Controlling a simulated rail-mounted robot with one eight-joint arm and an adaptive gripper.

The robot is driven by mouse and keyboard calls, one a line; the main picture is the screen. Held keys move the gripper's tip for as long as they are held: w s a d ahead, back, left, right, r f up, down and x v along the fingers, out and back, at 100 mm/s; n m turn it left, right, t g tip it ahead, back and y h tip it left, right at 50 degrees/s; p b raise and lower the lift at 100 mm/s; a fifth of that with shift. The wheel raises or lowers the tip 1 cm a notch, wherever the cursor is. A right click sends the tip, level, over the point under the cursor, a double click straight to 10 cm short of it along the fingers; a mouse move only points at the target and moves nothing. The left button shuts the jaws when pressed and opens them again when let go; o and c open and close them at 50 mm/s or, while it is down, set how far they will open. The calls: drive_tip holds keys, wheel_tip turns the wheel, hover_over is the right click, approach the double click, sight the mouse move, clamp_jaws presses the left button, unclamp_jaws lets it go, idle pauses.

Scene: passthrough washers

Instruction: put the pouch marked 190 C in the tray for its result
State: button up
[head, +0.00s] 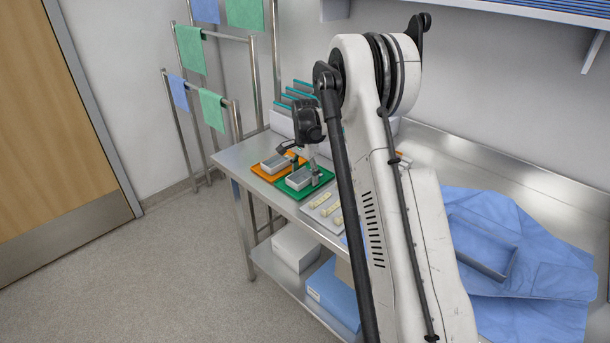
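My gripper (303,165) hangs over the orange and green trays at the left end of the steel table. Its fingers are small and dark here, and I cannot tell whether they are open or shut, or whether they hold anything. The orange tray (257,172) has a grey-white block-like item (274,164) in it. The green tray (291,195) beside it has a similar item (299,179), right below my gripper. No 190 C marking is readable, so I cannot tell which thing is that pouch.
A pale board (312,210) with several small beige pieces lies right of the green tray, partly hidden by my arm. Teal-edged dividers (290,97) stand behind. Blue cloth (545,275) covers the table's right side. Boxes (295,247) sit on the lower shelf. Towel rails (186,110) stand at left.

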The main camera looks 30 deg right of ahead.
sight(305, 173)
wheel_tip(305, 173, up, 12)
drive_tip(key=s+a+r+n+t, duration=0.2)
drive_tip(key=s+a+r+n, duration=0.1)
drive_tip(key=s+a+r, duration=0.6)
drive_tip(key=s+a+r+n+t, duration=0.2)
drive_tip(key=s+a+r+n, duration=0.3)
drive_tip(key=s, duration=0.5)
drive_tip(key=s+a+f+n+t, duration=0.1)
drive_tip(key=s+a+f+n, duration=0.1)
drive_tip(key=s, duration=0.8)
drive_tip(key=s+a+f+n+t, duration=0.2)
drive_tip(key=s+a+n, duration=0.2)
drive_tip(key=s, duration=0.7)
drive_tip(key=shift+a+f, duration=0.2)
drive_tip(key=shift+a, duration=0.85)
drive_tip(key=shift+f+b, duration=0.85)
drive_tip(key=shift+b, duration=0.1)
